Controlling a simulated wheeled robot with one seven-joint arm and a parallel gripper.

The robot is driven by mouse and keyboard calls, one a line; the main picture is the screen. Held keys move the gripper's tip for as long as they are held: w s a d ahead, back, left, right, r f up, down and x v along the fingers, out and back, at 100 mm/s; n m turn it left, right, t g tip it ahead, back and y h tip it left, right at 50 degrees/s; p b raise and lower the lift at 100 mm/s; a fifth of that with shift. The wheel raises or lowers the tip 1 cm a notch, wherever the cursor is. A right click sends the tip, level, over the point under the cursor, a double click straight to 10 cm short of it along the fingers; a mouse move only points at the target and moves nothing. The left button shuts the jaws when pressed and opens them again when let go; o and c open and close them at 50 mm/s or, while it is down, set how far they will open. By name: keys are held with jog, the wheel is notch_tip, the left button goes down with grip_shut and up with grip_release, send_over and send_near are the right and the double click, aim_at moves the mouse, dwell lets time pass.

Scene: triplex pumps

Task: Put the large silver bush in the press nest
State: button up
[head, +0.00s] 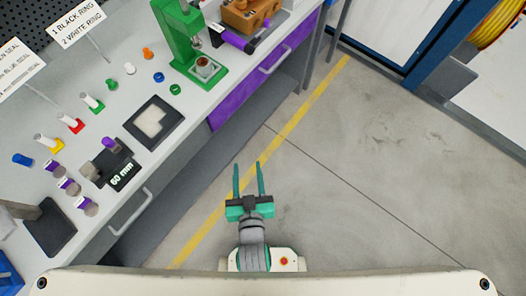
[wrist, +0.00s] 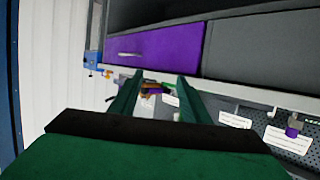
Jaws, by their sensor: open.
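My gripper (head: 249,165) is open and empty, with its two fingers apart over the floor, right of the workbench. Its fingers also show in the wrist view (wrist: 158,84). The green press (head: 183,38) stands at the bench's far end. Its nest (head: 204,67) is a small round seat on the green base, with something reddish-brown in it. Several silver-grey cylinders with purple parts (head: 70,187) stand at the bench's left. A grey cylindrical piece (head: 91,171) is at the black block marked 60 mm (head: 122,174). I cannot tell which is the large silver bush.
A black tray (head: 171,110) with a pale insert lies mid-bench. Several coloured rings and white-topped pegs (head: 73,125) stand behind it, near label signs (head: 77,23). A brown block (head: 240,18) is beyond the press. A purple drawer (head: 262,75) fronts the bench. The floor at right is clear.

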jog(key=s+d+r, duration=0.2)
jog(key=s, duration=0.4)
jog(key=s+d+r+m+t+h, duration=0.1)
jog(key=s+d, duration=0.1)
jog(key=s, duration=0.4)
jog(key=shift+s+d+r+h, duration=0.2)
jog(key=shift+d+r+h, duration=0.1)
jog(key=shift+d+r, duration=0.1)
